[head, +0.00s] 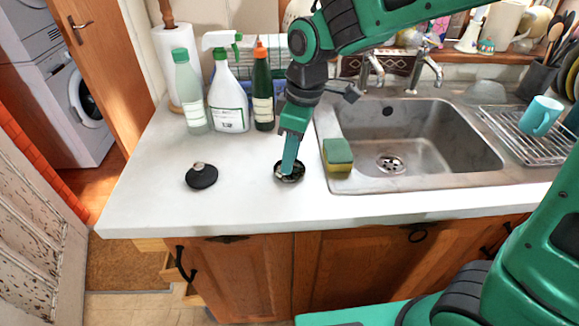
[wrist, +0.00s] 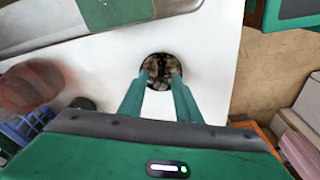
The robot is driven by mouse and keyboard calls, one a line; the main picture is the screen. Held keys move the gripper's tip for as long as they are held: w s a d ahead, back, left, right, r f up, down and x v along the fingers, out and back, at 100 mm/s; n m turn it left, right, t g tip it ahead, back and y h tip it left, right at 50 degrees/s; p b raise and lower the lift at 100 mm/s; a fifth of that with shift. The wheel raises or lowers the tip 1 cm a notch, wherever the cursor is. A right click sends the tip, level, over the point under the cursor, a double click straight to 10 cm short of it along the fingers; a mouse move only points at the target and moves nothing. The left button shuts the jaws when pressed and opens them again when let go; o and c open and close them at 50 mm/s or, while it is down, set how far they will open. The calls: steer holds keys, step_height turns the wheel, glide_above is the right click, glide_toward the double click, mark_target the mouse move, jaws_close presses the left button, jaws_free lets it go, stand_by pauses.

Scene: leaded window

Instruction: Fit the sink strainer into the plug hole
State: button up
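The sink strainer (head: 290,179) is a small round, dark and metallic piece on the white worktop, left of the sink. In the wrist view the strainer (wrist: 161,62) lies just beyond my fingertips. My gripper (head: 288,168) points down at it, and the fingers partly cover it. In the wrist view the two fingers of my gripper (wrist: 160,77) stand apart, with the strainer's middle showing between the tips. I cannot tell whether they touch it. The plug hole (head: 391,163) is a round metal drain in the floor of the steel sink (head: 455,150), with nothing covering it.
A green and yellow sponge (head: 338,155) sits on the sink's left edge, between strainer and basin. A black plug (head: 201,177) lies to the left. Several bottles, including a spray bottle (head: 228,100), stand behind. Taps (head: 425,70) rise behind the sink; a dish rack (head: 530,140) is at right.

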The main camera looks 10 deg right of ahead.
jaws_close()
